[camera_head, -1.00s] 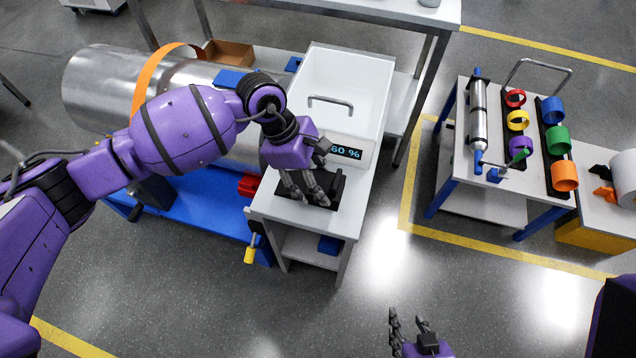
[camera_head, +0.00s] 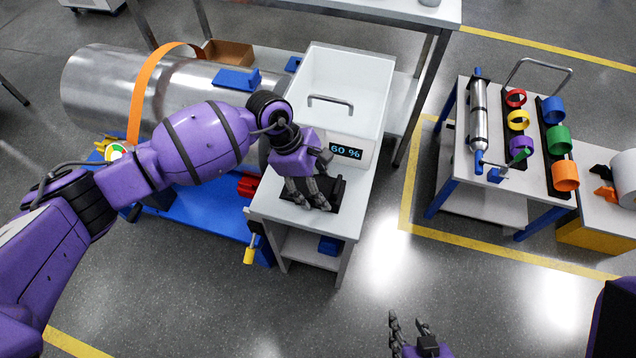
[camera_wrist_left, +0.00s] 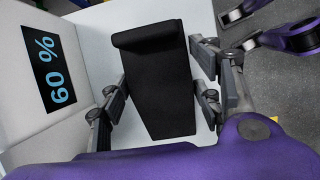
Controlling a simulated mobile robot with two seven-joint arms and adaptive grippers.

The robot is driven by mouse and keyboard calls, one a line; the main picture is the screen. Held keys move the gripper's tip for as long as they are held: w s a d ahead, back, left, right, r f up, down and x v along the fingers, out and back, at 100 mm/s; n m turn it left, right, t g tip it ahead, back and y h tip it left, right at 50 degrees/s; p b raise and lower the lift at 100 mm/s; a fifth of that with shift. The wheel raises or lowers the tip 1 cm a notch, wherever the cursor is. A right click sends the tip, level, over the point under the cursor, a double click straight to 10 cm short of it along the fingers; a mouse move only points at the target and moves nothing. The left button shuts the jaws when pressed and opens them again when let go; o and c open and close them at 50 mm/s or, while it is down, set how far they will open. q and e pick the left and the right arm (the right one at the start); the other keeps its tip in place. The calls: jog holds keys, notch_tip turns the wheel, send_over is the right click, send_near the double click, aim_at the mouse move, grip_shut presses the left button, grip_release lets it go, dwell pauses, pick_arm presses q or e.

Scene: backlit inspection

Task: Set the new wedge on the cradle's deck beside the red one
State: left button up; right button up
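The new wedge is black and lies on the white bench (camera_head: 352,222), its thick end (camera_head: 337,186) to the right in the head view. In the left wrist view the whole wedge (camera_wrist_left: 158,85) shows. My left gripper (camera_head: 308,195) is open over it, fingers on both long sides (camera_wrist_left: 160,85); a gap shows on the right side in the wrist view, and contact on the left side is unclear. The red wedge (camera_head: 247,186) sits at the blue cradle deck's (camera_head: 205,208) right end, under the steel cylinder (camera_head: 100,85). My right gripper (camera_head: 412,335) is open and empty at the bottom.
A white box with a 60 % display (camera_head: 346,152) stands directly behind the black wedge. A yellow-handled tool (camera_head: 249,255) hangs at the bench's left side. An orange strap (camera_head: 142,95) rings the cylinder. A trolley with coloured rings (camera_head: 515,98) stands right; the floor between is clear.

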pick_arm(q)
jog(key=shift+o, duration=0.9)
